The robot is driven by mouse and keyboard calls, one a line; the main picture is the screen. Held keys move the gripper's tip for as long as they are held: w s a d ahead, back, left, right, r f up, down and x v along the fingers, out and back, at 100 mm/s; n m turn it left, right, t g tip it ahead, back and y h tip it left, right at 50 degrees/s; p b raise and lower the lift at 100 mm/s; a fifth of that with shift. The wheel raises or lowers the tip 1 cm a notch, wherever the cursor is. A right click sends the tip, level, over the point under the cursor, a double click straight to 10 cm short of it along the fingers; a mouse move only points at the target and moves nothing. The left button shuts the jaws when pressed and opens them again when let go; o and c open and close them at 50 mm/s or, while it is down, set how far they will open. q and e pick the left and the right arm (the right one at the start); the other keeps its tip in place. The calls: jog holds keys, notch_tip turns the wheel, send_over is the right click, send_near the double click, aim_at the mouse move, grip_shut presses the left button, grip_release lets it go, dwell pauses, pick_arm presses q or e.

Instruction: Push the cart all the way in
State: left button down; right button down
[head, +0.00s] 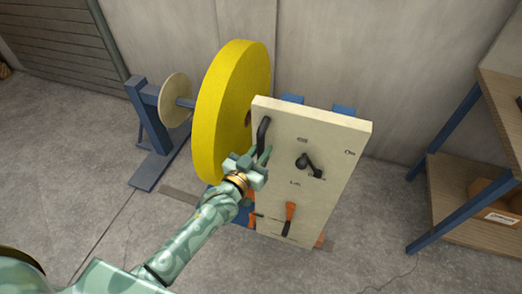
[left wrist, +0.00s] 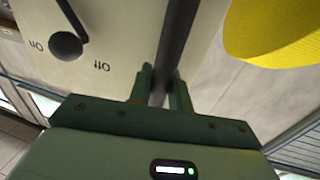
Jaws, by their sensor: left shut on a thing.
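The cart shows in the head view as an upright cream panel (head: 320,200) with blue parts behind its top edge. A black vertical handle (head: 263,133) is at the panel's left side; in the left wrist view it is a dark bar (left wrist: 176,35). My left gripper (head: 262,160) is shut on this handle; its two fingers (left wrist: 160,84) stand on either side of the bar. The panel also carries a black knob lever (head: 308,163) and an orange-and-black lever (head: 289,215) low down. My right gripper is in neither view.
A large yellow roll (head: 225,110) stands upright just left of the panel. Left of it is a blue stand (head: 150,120) with a spindle and a cream disc (head: 174,100). A shelf (head: 462,220) with blue legs stands at the right. Open concrete floor lies in front.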

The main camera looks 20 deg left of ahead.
pick_arm(q)
jog(key=w+a+b, duration=0.1)
jog(key=a+b, duration=0.2)
jog(key=a, duration=2.7)
jog(key=c, duration=1.5)
grip_release()
jog(key=shift+a, duration=0.1)
jog(key=shift+o, duration=0.9)
jog(key=shift+a, duration=0.1)
